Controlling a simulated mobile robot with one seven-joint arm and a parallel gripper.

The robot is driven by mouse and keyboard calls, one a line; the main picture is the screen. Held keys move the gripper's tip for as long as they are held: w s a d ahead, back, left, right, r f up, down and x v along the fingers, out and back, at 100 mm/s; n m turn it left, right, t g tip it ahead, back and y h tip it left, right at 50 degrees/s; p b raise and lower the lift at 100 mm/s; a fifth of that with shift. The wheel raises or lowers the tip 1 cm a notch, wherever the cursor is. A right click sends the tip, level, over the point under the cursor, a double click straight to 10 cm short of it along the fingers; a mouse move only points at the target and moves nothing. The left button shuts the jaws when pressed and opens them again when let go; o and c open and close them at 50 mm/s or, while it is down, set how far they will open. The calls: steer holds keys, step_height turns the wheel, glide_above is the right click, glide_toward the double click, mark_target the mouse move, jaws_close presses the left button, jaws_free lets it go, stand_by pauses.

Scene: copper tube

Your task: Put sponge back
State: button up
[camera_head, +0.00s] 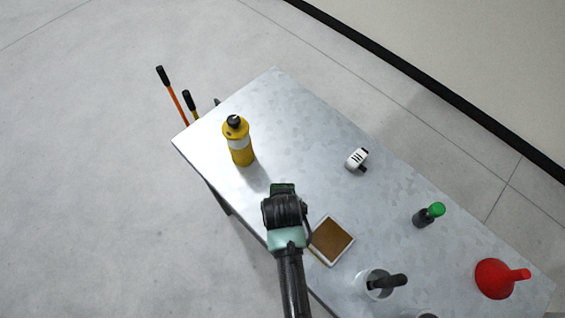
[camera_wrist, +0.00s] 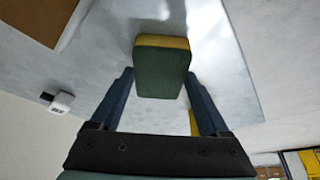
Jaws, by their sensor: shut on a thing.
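The sponge (camera_wrist: 161,72) is a block with a dark green face and a yellow layer. It sits between the two fingers of my gripper (camera_wrist: 160,80) in the wrist view, and my gripper is shut on it. In the head view my gripper (camera_head: 284,196) is over the near left edge of the metal table (camera_head: 300,110), and a bit of the green sponge (camera_head: 283,187) shows at its tip. The arm hides the rest of the sponge. I cannot tell its height above the table.
A white-rimmed tray with a brown inside (camera_head: 333,239) lies just right of my gripper. A yellow bottle (camera_head: 240,150) stands behind to the left. A white device (camera_head: 357,159), green-capped bottle (camera_head: 430,215), grey cup (camera_head: 376,283) and red funnel (camera_head: 496,279) are farther right.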

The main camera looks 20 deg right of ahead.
steer(key=o, duration=1)
steer(key=shift+o, duration=0.2)
